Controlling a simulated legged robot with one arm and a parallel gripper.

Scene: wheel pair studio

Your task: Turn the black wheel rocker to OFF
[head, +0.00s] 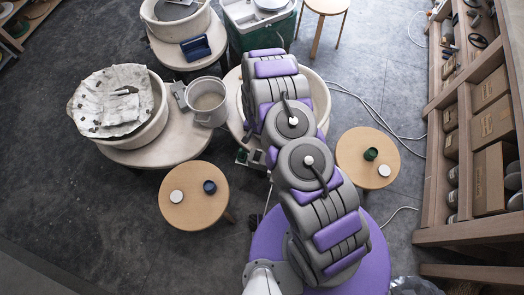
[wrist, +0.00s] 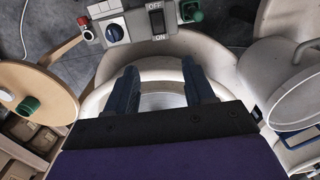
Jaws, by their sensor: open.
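The black rocker (wrist: 156,24) sits upright on a grey control panel at the top of the wrist view, with OFF printed above it and ON below it. I cannot tell which side is pressed. A blue-and-white dial (wrist: 117,32) and a green knob (wrist: 190,11) flank it. My gripper (wrist: 162,82) is open and empty, its two dark fingers apart over the pale wheel basin (wrist: 225,52), short of the panel and not touching the rocker. In the head view my arm hides the gripper and the rocker; only a corner of the panel (head: 242,156) shows.
A second wheel with a cloth-covered basin (head: 160,110) and a grey pot (head: 207,102) stand left. Stools (head: 210,213) (head: 350,150) with small cups stand on both sides of my arm. A shelf (head: 432,190) lines the right. Cables cross the floor behind the right stool.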

